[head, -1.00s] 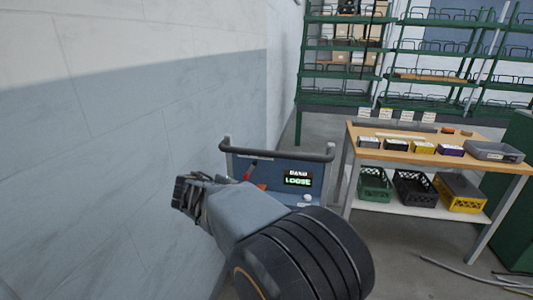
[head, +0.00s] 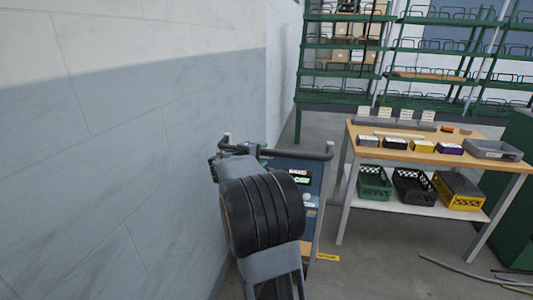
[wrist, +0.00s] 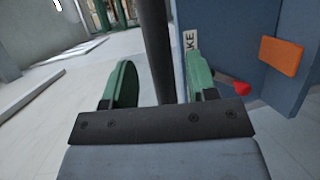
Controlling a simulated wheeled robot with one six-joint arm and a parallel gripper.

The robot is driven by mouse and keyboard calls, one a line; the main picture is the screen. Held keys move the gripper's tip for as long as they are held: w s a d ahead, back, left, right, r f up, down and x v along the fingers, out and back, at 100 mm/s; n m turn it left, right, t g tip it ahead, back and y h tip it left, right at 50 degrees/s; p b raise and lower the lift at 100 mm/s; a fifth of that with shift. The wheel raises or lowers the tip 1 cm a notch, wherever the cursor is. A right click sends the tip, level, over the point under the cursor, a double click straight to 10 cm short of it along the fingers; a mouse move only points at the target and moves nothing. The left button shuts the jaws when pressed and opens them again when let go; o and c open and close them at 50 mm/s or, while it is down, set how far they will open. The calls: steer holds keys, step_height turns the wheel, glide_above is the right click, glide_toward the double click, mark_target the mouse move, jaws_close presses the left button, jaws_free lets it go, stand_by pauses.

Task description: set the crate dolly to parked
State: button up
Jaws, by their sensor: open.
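The crate dolly is a blue panel (head: 309,221) with a dark push handle (head: 300,155), standing by the left wall. A small display (head: 300,177) with green text sits on it, partly hidden by my arm. In the wrist view, my gripper (wrist: 160,85) is open, its two green fingers apart with a dark bar (wrist: 157,45) between them. In the head view, my arm hides most of the gripper and the lever.
A wooden-topped workbench (head: 405,155) with small boxes stands to the right, with green, black and yellow crates on its lower shelf. Green racks (head: 340,70) stand behind. The pale wall (head: 110,170) is close on the left.

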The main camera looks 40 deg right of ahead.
mark_target(264, 153)
steer(key=shift+x, duration=1.7)
jaws_close()
